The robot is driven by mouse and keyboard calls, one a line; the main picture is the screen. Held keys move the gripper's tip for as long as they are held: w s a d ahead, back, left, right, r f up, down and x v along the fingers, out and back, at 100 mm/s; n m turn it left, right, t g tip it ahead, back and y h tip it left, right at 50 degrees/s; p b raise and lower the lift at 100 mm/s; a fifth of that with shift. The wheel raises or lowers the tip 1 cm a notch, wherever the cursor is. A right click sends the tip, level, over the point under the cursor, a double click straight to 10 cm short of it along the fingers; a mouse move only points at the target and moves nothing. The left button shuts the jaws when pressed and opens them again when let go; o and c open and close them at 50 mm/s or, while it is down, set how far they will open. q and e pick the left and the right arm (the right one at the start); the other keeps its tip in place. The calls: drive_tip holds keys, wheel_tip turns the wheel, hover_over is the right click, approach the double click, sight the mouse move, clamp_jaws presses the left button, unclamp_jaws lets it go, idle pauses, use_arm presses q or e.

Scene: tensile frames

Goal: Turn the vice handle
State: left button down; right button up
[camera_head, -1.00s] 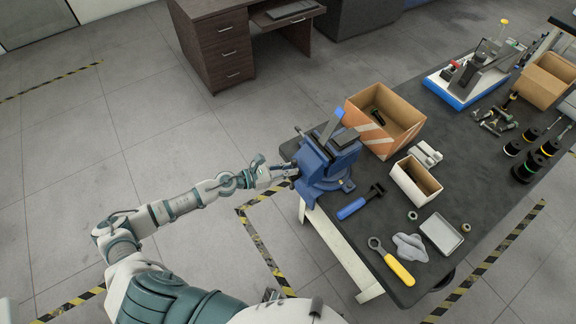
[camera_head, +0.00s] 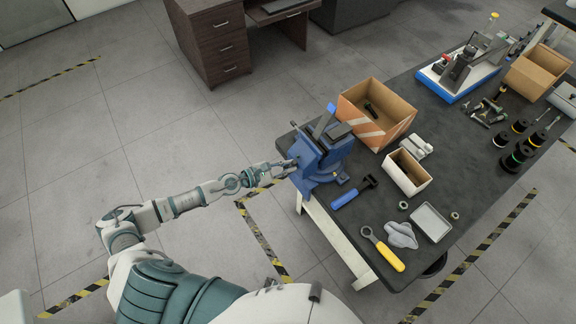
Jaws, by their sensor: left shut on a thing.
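The blue vice (camera_head: 322,160) stands at the near left corner of the dark workbench (camera_head: 463,180). A blue piece sticks up from its top, between or beside the jaws. My left arm reaches in from the left, and my left gripper (camera_head: 287,168) is at the vice's left side, where the handle is. The gripper is shut on the vice handle, which is small here and mostly hidden by the fingers. My right gripper is not in view.
An open cardboard box (camera_head: 376,112) stands behind the vice, with a smaller box (camera_head: 408,172) to its right. The floor left of the bench is clear.

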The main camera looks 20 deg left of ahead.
use_arm(q)
drive_tip(key=shift+s+f, duration=0.25)
drive_tip(key=shift+f, duration=0.2)
drive_tip(key=c, duration=1.3)
unclamp_jaws()
drive_tip(key=shift+c, duration=0.2)
drive_tip(key=shift+o, duration=0.7)
drive_tip(key=shift+a+r, duration=0.2)
drive_tip(key=shift+a, duration=0.05)
drive_tip(key=v, duration=1.2)
drive_tip(key=shift+f, duration=0.1)
drive_tip(key=shift+a, duration=0.1)
